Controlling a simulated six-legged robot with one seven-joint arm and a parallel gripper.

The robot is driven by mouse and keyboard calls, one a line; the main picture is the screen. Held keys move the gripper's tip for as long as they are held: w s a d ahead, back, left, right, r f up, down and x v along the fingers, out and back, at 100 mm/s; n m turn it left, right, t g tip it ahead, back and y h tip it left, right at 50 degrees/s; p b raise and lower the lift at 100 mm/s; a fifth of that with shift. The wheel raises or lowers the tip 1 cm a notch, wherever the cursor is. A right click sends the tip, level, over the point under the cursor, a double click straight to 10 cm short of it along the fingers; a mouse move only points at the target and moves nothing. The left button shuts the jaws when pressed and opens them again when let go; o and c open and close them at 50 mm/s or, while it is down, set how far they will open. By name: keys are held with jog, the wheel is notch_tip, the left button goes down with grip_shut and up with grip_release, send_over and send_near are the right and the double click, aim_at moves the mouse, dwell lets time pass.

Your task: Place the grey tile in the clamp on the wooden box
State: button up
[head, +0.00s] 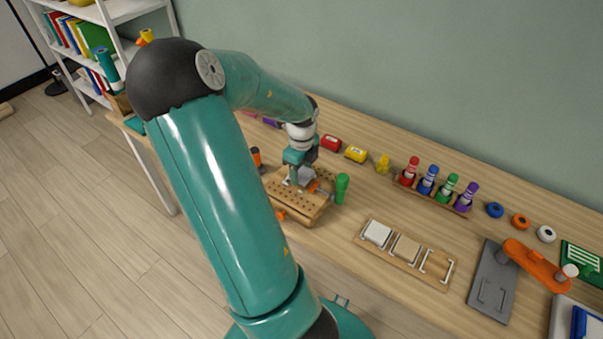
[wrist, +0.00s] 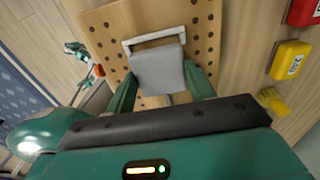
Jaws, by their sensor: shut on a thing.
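My gripper (wrist: 160,88) is shut on the grey tile (wrist: 158,70), with one green finger on each side of it. The tile's far edge is beside a pale U-shaped bracket (wrist: 146,41) on the wooden box (wrist: 100,22); I cannot tell whether they touch. In the head view my gripper (head: 299,178) is over the top of the wooden box (head: 292,205), which is full of round holes. Orange parts show by the tile there. My gripper hides much of the clamp.
A green cylinder (head: 341,188) stands at the box's right edge. A wooden holder (head: 405,265) with a white tile (head: 377,233), a tan tile (head: 406,248) and one empty bracketed slot lies to the right. Red (head: 331,143) and yellow (head: 356,154) blocks stand behind, with several coloured markers farther right.

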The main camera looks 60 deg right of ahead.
jog(key=shift+f, duration=0.9)
jog(key=o, duration=1)
jog(key=shift+f, duration=0.1)
